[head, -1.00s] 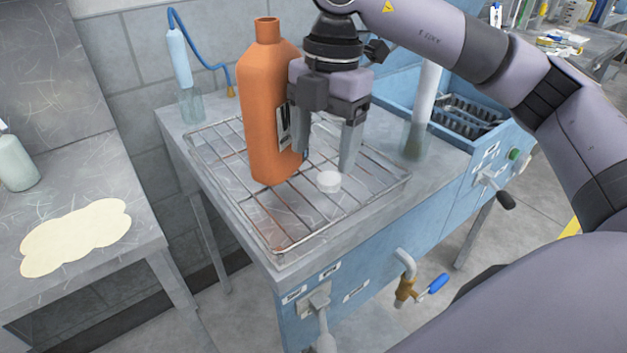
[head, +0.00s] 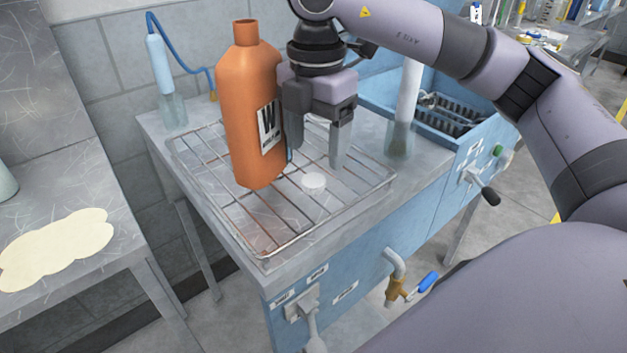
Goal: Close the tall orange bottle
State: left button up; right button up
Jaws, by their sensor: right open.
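The tall orange bottle (head: 250,110) stands upright on a wire rack, with a white label marked W on its right side. Its neck is bare, with no cap on it. A small white cap (head: 314,181) lies on the rack to the right of the bottle's base. My right gripper (head: 318,160) points down just right of the bottle, above and behind the cap. Its fingers are apart with nothing between them, and the left finger is close to the bottle; I cannot tell if they touch. My left gripper is not in view.
The wire rack (head: 225,200) covers the front of the blue workstation's grey top. A clear cylinder (head: 400,130) stands right of the gripper, by a blue basin (head: 455,112). A tap (head: 396,285) juts out in front.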

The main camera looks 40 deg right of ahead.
aim_at(315, 178)
jog(key=shift+a+f, duration=0.1)
jog(key=shift+f, duration=2.5)
jog(key=c, duration=1.2)
jog(key=shift+r, duration=0.1)
notch_tip(315, 178, up, 20)
jog(key=p, duration=0.4)
